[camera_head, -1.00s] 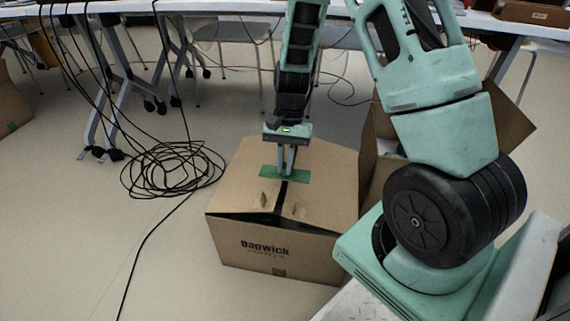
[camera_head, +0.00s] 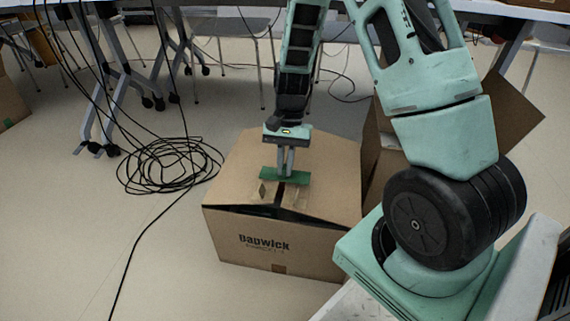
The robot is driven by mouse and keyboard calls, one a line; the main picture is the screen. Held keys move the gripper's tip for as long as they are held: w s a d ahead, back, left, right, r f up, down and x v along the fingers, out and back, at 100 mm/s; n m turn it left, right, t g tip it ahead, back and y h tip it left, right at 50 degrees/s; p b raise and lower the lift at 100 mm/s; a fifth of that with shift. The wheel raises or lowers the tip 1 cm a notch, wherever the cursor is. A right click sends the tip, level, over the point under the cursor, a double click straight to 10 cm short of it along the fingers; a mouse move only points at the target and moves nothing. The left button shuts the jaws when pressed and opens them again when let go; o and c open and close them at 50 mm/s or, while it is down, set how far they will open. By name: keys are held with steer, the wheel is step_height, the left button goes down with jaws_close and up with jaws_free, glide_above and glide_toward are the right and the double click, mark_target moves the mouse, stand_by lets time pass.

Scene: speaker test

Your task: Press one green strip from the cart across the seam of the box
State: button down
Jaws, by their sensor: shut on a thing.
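A closed brown cardboard box (camera_head: 240,222) with dark lettering on its front stands on the floor in the middle. Its top flaps meet at a seam, and a dark gap (camera_head: 279,211) shows at the near edge. One green strip (camera_head: 267,173) lies across the seam near the middle of the top. My gripper (camera_head: 285,172) reaches straight down onto the strip with its fingers close together. The fingers are shut on the strip, at or very near the box top. Whether the strip lies flat all along is too small to tell. The cart cannot be made out.
An open cardboard box (camera_head: 510,115) stands right, partly behind my arm. A coil of black cable (camera_head: 170,165) lies on the floor left of the box, near table legs (camera_head: 105,105). Another box (camera_head: 12,100) sits at the far left edge.

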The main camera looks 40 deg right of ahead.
mark_target(285, 180)
steer(key=shift+f, duration=0.2)
steer(key=shift+f+b, duration=1)
steer(key=shift+f, duration=1.65)
steer(key=c, duration=1.4)
jaws_free()
steer(key=shift+c, duration=0.2)
